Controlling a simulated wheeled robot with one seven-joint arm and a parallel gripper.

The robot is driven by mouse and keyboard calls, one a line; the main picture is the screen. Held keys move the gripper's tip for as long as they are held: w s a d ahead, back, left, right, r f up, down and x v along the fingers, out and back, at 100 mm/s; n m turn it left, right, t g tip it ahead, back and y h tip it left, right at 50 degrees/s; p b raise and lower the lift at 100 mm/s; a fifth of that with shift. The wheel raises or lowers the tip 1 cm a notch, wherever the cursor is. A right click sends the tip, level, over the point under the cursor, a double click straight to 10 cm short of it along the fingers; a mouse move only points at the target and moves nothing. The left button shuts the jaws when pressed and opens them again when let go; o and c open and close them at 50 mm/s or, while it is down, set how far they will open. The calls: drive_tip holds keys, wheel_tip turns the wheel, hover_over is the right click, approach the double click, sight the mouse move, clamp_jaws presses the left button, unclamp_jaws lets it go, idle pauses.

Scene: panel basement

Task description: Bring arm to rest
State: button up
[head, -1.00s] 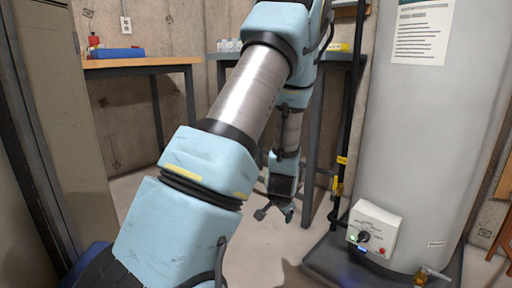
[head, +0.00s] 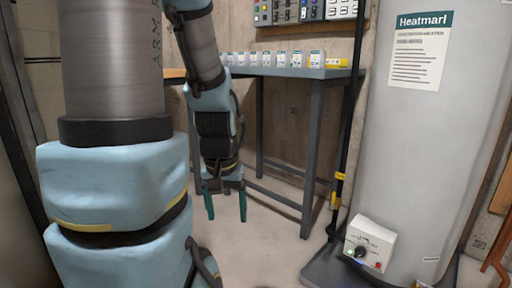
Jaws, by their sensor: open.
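My arm stands large at the left of the head view, its thick lower links near the camera and the forearm coming down behind them. My gripper (head: 226,202) hangs pointing down at the end of the arm, left of the picture's middle. Its two dark green fingers are apart, with nothing between them. It hangs in front of the grey workbench, apart from its legs as far as I can see, over bare floor.
A grey workbench (head: 318,128) with several small labelled boxes (head: 281,59) stands behind. A panel of switches (head: 304,10) is on the wall. A tall grey tank (head: 425,140) with a white control box (head: 370,243) stands right. Concrete floor (head: 270,255) is clear between.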

wheel_tip(320, 180, up, 33)
drive_tip(key=p, duration=3.1)
drive_tip(key=shift+f, duration=0.15)
drive_tip(key=shift+c, duration=0.3)
